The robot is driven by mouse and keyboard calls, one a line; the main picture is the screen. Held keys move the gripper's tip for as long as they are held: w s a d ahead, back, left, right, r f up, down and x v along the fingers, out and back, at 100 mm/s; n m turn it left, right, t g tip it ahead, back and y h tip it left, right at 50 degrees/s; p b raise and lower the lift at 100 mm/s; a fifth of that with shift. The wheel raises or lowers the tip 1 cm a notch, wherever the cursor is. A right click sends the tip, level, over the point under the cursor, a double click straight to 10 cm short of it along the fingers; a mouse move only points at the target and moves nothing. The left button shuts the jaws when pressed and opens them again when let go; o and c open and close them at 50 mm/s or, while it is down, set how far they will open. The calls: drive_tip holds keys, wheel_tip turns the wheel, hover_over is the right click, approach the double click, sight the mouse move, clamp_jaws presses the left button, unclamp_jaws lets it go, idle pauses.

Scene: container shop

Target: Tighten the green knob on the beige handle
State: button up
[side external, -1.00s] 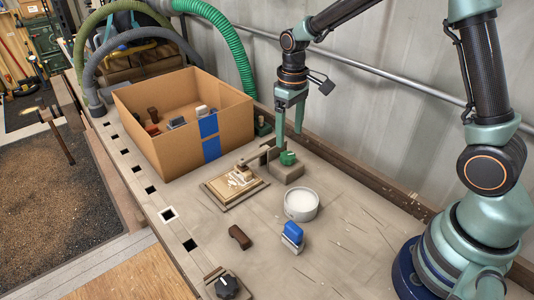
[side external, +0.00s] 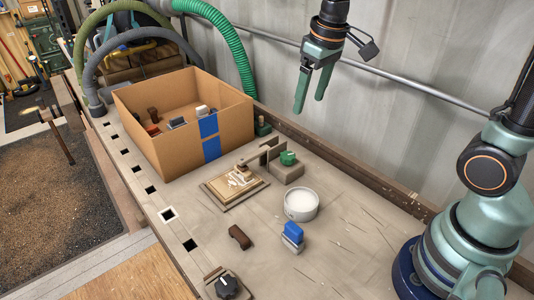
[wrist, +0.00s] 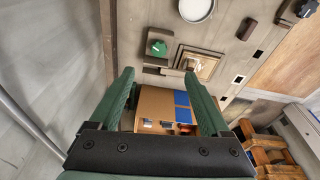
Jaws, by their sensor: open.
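The green knob (side external: 288,157) sits on a beige-grey block (side external: 287,173) on the bench, beside an upright plate and a flat framed board. In the wrist view the green knob (wrist: 157,47) lies above my fingers, on its block (wrist: 155,61). I cannot tell how tight the knob is. My gripper (side external: 308,104) is open and empty, raised well above the bench and apart from the knob. Its two green fingers (wrist: 160,100) are spread in the wrist view.
A cardboard box (side external: 180,145) with blue tape holds several small items. A framed board (side external: 234,187), a white round tub (side external: 301,205), a blue-topped stamp (side external: 293,235), a brown piece (side external: 240,237) and a black knob (side external: 227,287) are on the bench. The front right bench is clear.

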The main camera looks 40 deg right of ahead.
drive_tip(key=s+r+m+t, duration=0.1)
drive_tip(key=s+r+t, duration=0.1)
drive_tip(key=s, duration=0.6)
drive_tip(key=shift+s+t, duration=0.4)
drive_tip(key=shift+t, duration=0.3)
idle(1.2)
